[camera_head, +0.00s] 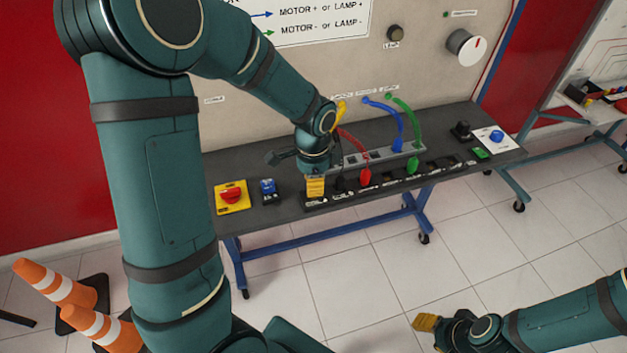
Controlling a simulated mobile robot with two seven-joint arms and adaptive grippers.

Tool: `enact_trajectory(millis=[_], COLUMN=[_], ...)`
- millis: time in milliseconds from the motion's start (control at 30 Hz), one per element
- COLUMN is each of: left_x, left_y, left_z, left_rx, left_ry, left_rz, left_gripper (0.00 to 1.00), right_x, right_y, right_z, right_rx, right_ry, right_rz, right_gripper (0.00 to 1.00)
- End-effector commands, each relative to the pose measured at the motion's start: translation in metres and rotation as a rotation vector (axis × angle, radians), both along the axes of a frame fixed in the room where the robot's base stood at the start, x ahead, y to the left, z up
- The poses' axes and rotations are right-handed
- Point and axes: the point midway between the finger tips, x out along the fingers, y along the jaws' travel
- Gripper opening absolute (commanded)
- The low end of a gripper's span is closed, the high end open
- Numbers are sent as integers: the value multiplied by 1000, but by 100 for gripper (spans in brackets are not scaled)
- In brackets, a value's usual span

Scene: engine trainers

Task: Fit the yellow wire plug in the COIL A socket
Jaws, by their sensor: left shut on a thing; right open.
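The yellow wire (341,110) shows as a short piece at the panel, behind my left wrist; the rest of it and its plug are hidden by my arm and gripper. My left gripper (315,187), with yellow fingertips, is shut on the yellow wire plug at the left end of the black socket strip (383,186). I cannot tell whether the plug is in a socket or above it. The strip's small labels, COIL A included, are too small to read. My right gripper (425,322) is open and empty, low over the floor, away from the bench.
The red plug (365,177) and green plug (412,165) stand at the strip; a blue wire (386,110) ends behind it. A red emergency button (231,196) and blue switch (268,188) sit left on the bench (247,164). Traffic cones (58,284) stand on the floor.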

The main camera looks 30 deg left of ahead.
Motion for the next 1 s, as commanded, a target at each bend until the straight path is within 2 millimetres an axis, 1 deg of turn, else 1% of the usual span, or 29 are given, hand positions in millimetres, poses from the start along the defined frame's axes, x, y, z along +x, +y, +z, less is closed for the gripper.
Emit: enact_trajectory(millis=[467,1000], left_x=[0,0], left_y=[0,0], left_z=[0,-7], left_rx=[0,0], left_ry=[0,0], left_rz=[0,0], left_gripper=[0,0], right_x=[0,0], right_y=[0,0], right_z=[1,-4], right_rx=[0,0], right_ry=[0,0], right_rz=[0,0], right_gripper=[47,47])
